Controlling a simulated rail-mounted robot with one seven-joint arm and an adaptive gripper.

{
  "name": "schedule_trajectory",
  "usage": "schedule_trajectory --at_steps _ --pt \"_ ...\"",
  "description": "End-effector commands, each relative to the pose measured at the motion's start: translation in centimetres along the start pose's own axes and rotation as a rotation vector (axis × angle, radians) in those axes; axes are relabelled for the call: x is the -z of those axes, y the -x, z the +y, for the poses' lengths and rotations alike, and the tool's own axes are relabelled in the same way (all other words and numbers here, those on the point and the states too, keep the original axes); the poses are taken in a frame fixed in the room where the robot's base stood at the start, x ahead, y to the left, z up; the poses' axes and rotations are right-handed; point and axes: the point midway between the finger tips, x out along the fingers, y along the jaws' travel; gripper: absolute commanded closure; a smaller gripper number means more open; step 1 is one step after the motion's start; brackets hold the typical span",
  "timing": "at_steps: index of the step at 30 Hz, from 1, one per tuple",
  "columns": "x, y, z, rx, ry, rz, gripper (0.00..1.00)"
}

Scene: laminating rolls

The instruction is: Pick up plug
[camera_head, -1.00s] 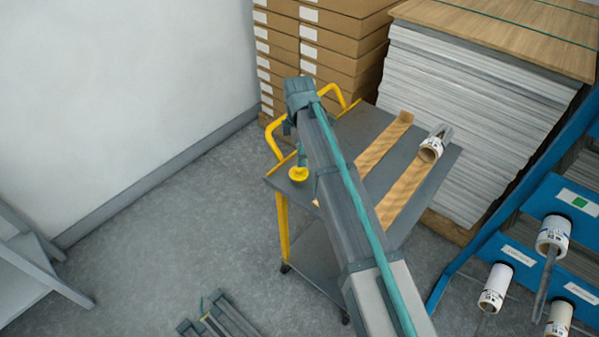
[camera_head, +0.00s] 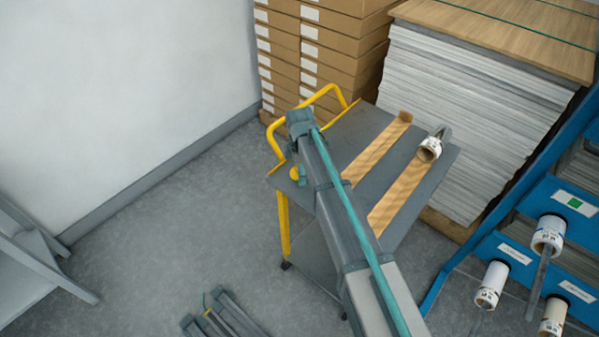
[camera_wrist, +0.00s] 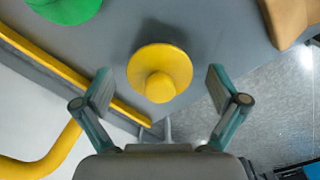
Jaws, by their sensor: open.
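The yellow plug (camera_wrist: 160,73), a round flange with a knob, stands on the grey top of the cart near its left edge. It shows between my two open fingers in the wrist view, with a gap on each side and nothing held. In the head view the plug (camera_head: 294,173) is partly covered by my gripper (camera_head: 302,176), which is close to it. My gripper (camera_wrist: 160,85) is empty. A green round piece (camera_wrist: 65,8) is cut off at the top left of the wrist view.
The cart (camera_head: 374,147) has a yellow handle (camera_head: 276,138) and two brown strips; a white-ended roll (camera_head: 430,150) lies on the right strip. Brown boxes (camera_head: 340,60) and a sheet stack (camera_head: 465,120) stand behind. A blue rack (camera_head: 560,200) with rolls is at right. Floor at left is open.

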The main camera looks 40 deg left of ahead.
Motion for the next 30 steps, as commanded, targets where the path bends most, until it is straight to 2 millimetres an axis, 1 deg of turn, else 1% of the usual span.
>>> schedule_trajectory --at_steps 3,5,6,13,23,26,30 --pt "0.0 0.0 0.0 0.000 0.000 0.000 0.04" --pt "0.0 0.0 0.0 0.000 0.000 0.000 0.14" --pt "0.0 0.0 0.0 0.000 0.000 0.000 0.20" --pt "0.0 0.0 0.0 0.000 0.000 0.000 0.59" --pt "0.0 0.1 0.0 -0.001 0.000 0.000 0.60" --pt "0.0 0.4 0.1 -0.001 0.000 0.000 0.60" --pt "0.0 1.3 0.1 -0.002 0.000 0.000 0.60"
